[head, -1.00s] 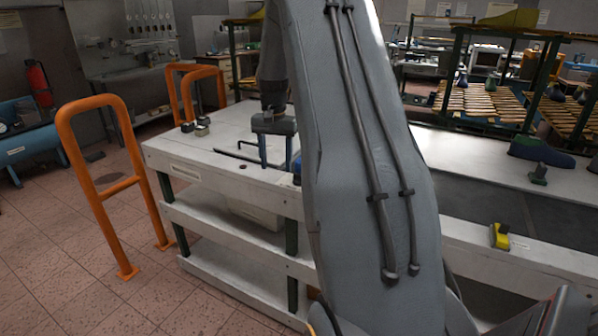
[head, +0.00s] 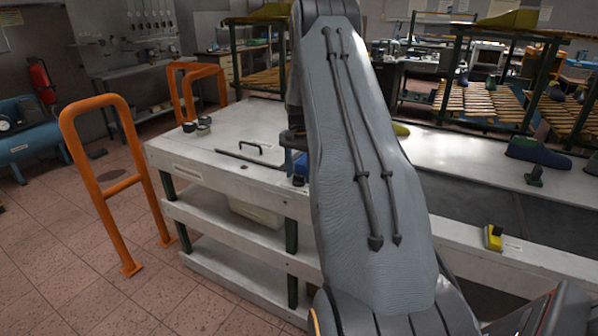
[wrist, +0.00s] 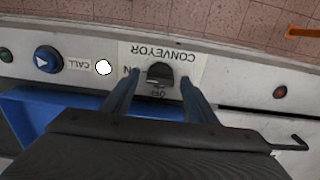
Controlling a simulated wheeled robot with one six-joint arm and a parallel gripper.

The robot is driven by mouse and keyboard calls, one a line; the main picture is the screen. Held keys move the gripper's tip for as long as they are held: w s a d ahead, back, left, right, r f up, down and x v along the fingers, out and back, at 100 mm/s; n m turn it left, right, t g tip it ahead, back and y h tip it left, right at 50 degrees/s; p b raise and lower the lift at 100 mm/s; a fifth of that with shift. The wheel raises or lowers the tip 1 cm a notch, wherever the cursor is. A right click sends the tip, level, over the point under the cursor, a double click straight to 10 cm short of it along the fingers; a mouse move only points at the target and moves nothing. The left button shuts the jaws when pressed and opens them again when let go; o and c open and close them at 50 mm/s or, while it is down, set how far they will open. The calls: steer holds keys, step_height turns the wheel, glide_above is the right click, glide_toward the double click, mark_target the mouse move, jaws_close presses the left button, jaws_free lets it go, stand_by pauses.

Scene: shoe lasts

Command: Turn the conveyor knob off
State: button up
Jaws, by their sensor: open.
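The conveyor knob (wrist: 160,73) is a dark knob on a pale label plate (wrist: 190,62) lettered CONVEYOR, upside down in the wrist view. ON is at its left and OFF is below it; which way the knob points is hard to tell. My gripper (wrist: 160,78) is open, with one finger on each side of the knob in the picture. Contact cannot be told. In the head view my arm hides the knob and most of the gripper.
Beside the label are a white lamp (wrist: 103,67) and a blue button (wrist: 47,60). A red button (wrist: 280,92) is at the right. A blue surface (wrist: 60,112) lies under my gripper. In the head view, orange rails (head: 98,185) stand left of the white bench (head: 205,155).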

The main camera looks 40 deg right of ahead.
steer(key=shift+f, duration=0.1)
steer(key=c, duration=1.1)
steer(key=shift+o, duration=0.2)
steer(key=shift+n, duration=0.5)
steer(key=n+b, duration=0.2)
steer(key=n, duration=0.1)
steer(key=shift+n, duration=0.4)
steer(key=n+b, duration=0.1)
steer(key=n, duration=0.3)
steer(key=shift+n, duration=0.3)
steer(key=n, duration=0.4)
steer(key=shift+b, duration=0.3)
steer(key=n, duration=0.4)
steer(key=shift+n, duration=0.4)
